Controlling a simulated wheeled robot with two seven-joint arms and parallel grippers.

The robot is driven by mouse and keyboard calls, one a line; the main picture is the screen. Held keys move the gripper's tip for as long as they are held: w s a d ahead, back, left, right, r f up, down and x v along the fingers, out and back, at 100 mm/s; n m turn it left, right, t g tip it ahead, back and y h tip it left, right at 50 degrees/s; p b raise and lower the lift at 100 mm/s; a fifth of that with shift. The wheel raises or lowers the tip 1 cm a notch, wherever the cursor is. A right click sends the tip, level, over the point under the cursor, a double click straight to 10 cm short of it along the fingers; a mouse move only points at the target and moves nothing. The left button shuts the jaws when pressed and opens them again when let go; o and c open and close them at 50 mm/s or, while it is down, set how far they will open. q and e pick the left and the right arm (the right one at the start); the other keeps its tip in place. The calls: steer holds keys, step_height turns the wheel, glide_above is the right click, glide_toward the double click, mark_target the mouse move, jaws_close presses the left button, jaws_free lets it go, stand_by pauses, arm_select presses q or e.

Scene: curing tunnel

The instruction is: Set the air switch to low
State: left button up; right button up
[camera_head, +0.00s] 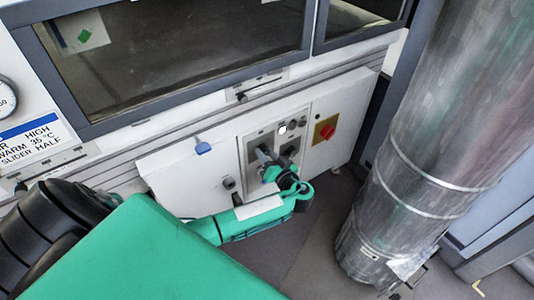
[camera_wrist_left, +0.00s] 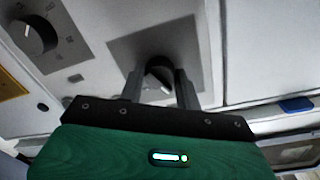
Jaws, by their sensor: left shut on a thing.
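My left gripper (camera_head: 265,156) reaches the control panel on the white cabinet front, and in the wrist view its two fingers (camera_wrist_left: 160,88) stand on either side of a dark round knob (camera_wrist_left: 158,72). The fingers are shut on this knob, which sits on a grey plate (camera_wrist_left: 190,38). A light pointer mark shows on the knob, but its setting is not readable and the fingers hide its sides. I cannot read a label naming it as the air switch. A second dark knob (camera_wrist_left: 36,34) with a scale sits beside it. My right gripper is not in view.
A red switch on a yellow plate (camera_head: 326,131) is right of the panel, and a lit white lamp (camera_head: 282,129) is above. A blue tab (camera_head: 203,148) is to the left. A large metal duct (camera_head: 425,130) stands at right. A sign (camera_head: 35,140) reads HIGH, WARM 35 °C, SLIDER HALF.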

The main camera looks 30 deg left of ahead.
arm_select(q)
steer(key=shift+r+m, duration=0.1)
steer(key=shift+m, duration=0.4)
steer(key=m+p, duration=0.1)
steer(key=m, duration=0.2)
steer(key=shift+p, duration=0.4)
steer(key=shift+m, duration=0.8)
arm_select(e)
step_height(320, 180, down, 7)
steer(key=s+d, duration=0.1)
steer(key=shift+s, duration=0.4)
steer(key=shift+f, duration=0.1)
arm_select(q)
steer(key=o, duration=1)
steer(key=shift+c, duration=0.2)
